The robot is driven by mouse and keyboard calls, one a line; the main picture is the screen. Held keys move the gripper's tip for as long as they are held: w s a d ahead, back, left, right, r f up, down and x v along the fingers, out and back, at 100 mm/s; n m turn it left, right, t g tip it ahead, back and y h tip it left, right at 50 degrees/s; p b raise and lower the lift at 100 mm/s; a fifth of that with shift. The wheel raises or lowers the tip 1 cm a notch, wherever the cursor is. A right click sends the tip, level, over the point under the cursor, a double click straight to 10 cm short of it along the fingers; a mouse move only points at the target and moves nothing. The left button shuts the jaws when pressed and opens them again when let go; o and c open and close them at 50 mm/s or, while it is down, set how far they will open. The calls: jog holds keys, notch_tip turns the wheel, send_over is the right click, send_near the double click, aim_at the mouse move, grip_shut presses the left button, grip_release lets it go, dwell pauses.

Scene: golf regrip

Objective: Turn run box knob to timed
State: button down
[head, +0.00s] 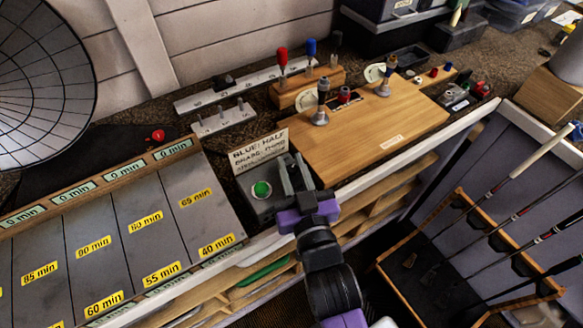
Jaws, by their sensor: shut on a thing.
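The run box (255,207) is a grey box with a round green button (262,189) on its top. It stands at the front edge of the bench, left of the wooden board. My gripper (290,163) reaches over the right part of the box, its two grey fingers shut on the run box knob. The fingers hide the knob, so its pointer and setting cannot be read.
Grey lanes with yellow minute labels (195,198) lie left of the box. A wooden board (400,130) with clamps lies to the right. Screwdrivers stand in a wooden block (300,93) behind. A rack of golf clubs (455,285) stands at the lower right.

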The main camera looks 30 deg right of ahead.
aim_at(293, 173)
jog(key=shift+f+h, duration=0.1)
jog(key=shift+h, duration=0.2)
dwell(0.4)
jog(key=c, duration=1.3)
grip_release()
jog(key=shift+s, duration=0.15)
jog(key=b+v, duration=0.2)
jog(key=v, duration=0.4)
jog(key=shift+s+a, duration=0.15)
jog(key=shift+s, duration=0.05)
jog(key=shift+s+a, duration=0.15)
jog(key=shift+s, duration=0.45)
jog(key=shift+o, duration=0.3)
